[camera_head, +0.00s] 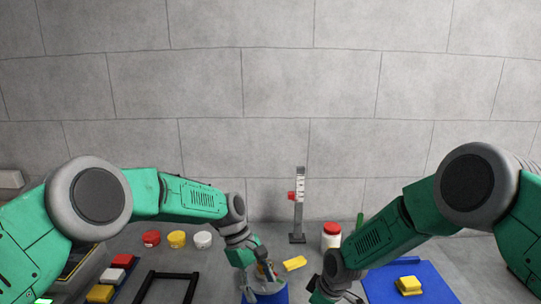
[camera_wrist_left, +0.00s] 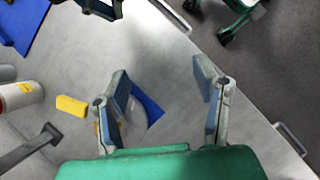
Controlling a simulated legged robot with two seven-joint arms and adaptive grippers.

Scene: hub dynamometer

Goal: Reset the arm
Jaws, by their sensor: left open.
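My left arm comes in from the left in the head view, green with grey joints, bent down to the counter. Beyond one finger a blue piece (camera_wrist_left: 150,106) shows, partly hidden. My right arm comes in from the right, and its right gripper (camera_head: 335,294) points down at the bottom edge, too cut off to judge its fingers.
A stand with a red slider (camera_head: 298,205) rises near the wall. A red-capped white jar (camera_head: 331,236), a yellow block (camera_head: 294,263) and red, yellow and white round pieces (camera_head: 176,239) stand on the counter. A blue mat (camera_head: 430,278) holds a yellow object (camera_head: 408,285) at right.

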